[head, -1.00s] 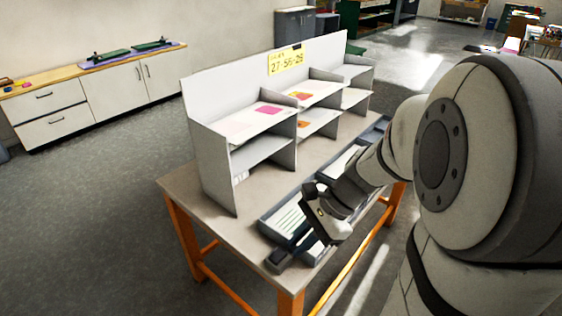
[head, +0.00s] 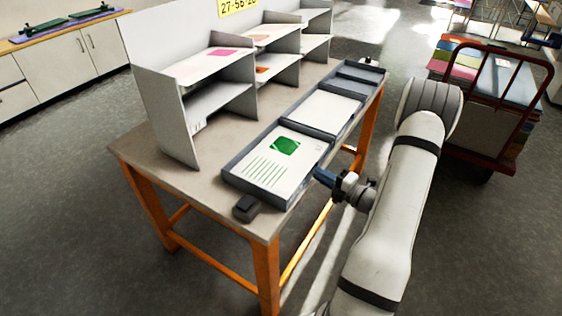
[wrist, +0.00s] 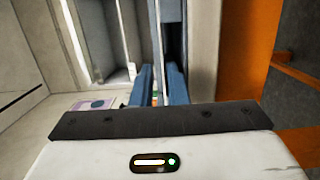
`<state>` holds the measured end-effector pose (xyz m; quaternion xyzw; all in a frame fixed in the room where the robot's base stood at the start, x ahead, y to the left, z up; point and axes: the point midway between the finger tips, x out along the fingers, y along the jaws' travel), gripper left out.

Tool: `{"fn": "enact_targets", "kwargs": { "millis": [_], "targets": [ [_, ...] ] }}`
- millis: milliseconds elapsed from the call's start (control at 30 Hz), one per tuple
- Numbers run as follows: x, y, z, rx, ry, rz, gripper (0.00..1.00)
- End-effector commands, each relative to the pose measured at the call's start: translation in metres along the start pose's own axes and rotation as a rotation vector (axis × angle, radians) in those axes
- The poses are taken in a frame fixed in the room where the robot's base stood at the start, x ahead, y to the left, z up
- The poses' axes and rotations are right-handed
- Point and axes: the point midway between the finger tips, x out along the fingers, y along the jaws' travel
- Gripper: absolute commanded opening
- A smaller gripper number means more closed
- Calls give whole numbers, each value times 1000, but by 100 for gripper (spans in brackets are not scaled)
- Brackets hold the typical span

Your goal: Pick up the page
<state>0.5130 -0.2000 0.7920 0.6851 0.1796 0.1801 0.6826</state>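A white page (head: 262,176) with a green picture and green lines lies in the front compartment of the long grey tray (head: 229,177) on the table. A blank white page (head: 322,112) lies in the compartment behind it. My gripper (head: 322,177) is at the right edge of the table, beside the front compartment and apart from the printed page in the picture.
A white shelf unit (head: 165,118) with coloured cards stands at the back of the table (head: 140,155). A small dark block (head: 246,208) lies near the front corner. A red-framed cart (head: 500,140) with stacked boards stands at the right, behind my arm.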

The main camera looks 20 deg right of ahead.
Motion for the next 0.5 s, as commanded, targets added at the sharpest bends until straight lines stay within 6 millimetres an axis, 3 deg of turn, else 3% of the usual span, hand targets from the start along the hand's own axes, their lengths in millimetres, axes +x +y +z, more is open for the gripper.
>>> {"fn": "enact_targets", "kwargs": {
  "millis": [500],
  "targets": [
    [67,-3,1,-2,3,-1,14]
  ]
}}
